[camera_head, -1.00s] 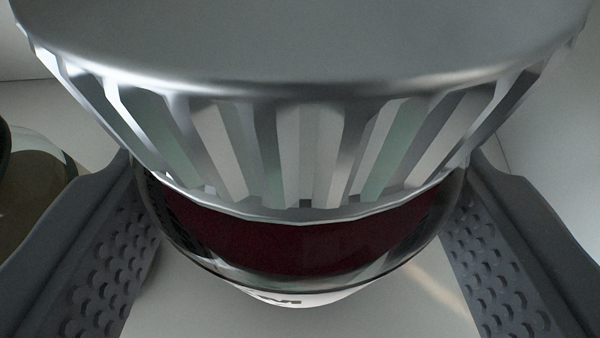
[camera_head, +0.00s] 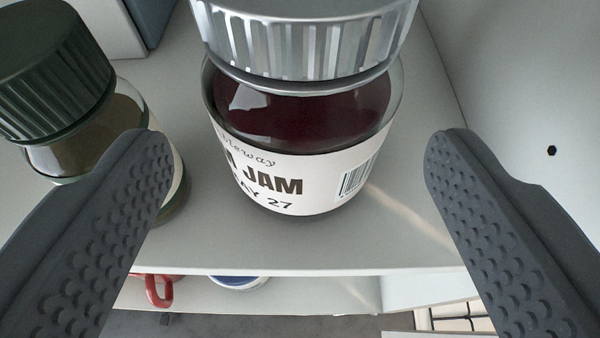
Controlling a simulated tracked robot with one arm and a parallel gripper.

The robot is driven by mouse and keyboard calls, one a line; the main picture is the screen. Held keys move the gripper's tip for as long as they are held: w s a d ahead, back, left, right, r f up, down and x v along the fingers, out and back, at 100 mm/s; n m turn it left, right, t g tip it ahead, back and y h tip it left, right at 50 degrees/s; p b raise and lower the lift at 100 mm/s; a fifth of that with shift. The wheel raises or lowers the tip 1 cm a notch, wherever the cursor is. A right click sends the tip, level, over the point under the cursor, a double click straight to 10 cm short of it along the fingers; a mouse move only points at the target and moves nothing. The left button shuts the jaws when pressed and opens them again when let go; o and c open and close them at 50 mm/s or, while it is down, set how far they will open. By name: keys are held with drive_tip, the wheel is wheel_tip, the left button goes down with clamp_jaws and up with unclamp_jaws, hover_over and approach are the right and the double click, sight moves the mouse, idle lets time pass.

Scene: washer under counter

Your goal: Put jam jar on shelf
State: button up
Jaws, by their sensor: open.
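The jam jar (camera_head: 300,130) has a silver ribbed lid, dark red contents and a white label with "JAM" on it. It stands upright on a pale shelf (camera_head: 340,245), close to the shelf's front edge. The top of its lid is cut off by the frame. My gripper (camera_head: 298,150) is open, with one dark studded finger on each side of the picture. The jar shows between the fingers, beyond their tips, with clear gaps on both sides. Nothing is in the gripper.
A jar with a dark green lid (camera_head: 55,80) stands left of the jam jar, partly behind my left finger. A pale side wall (camera_head: 530,90) rises on the right. A lower level holds a red mug (camera_head: 158,288) and a blue-and-white dish (camera_head: 238,282).

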drive_tip(key=v, duration=0.8)
drive_tip(key=s+a, duration=0.2)
drive_tip(key=a, duration=0.8)
drive_tip(key=s+a+f+t, duration=0.2)
drive_tip(key=s+a+f, duration=0.5)
drive_tip(key=s+a, duration=0.1)
drive_tip(key=shift+s+a+f+b, duration=0.25)
drive_tip(key=shift+a+b, duration=0.05)
drive_tip(key=shift+a, duration=0.2)
wheel_tip(320, 180, down, 16)
drive_tip(key=b, duration=1.6)
